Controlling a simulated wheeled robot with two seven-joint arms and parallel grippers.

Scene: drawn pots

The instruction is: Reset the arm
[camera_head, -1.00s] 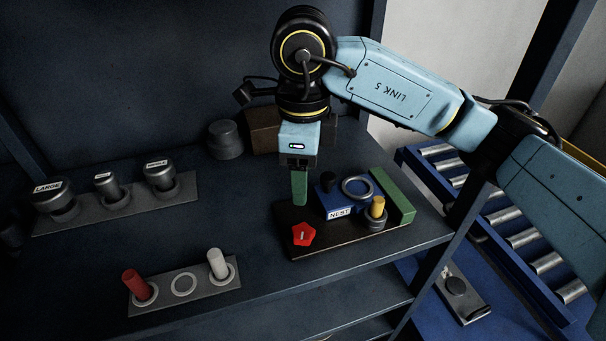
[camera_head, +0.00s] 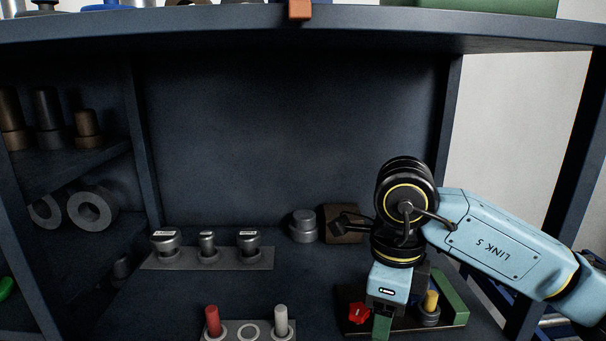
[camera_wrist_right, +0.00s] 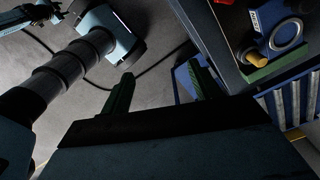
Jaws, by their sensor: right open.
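My right arm (camera_head: 500,245) comes in from the right in the head view. Its gripper (camera_head: 383,326) points down in front of the dark tray (camera_head: 453,326) and covers part of it. In the right wrist view the two green fingers (camera_wrist_right: 161,88) stand wide apart. In the head view a red star piece (camera_head: 358,313) shows just left of the gripper. My left gripper is not in view.
A strip with several labelled weights (camera_head: 208,258) stands left on the shelf. A plate with a red peg (camera_head: 212,321) and white peg (camera_head: 281,320) is in front. An upper shelf (camera_head: 300,32) crosses above. A dark knob (camera_head: 303,226) and brown box (camera_head: 342,222) stand behind.

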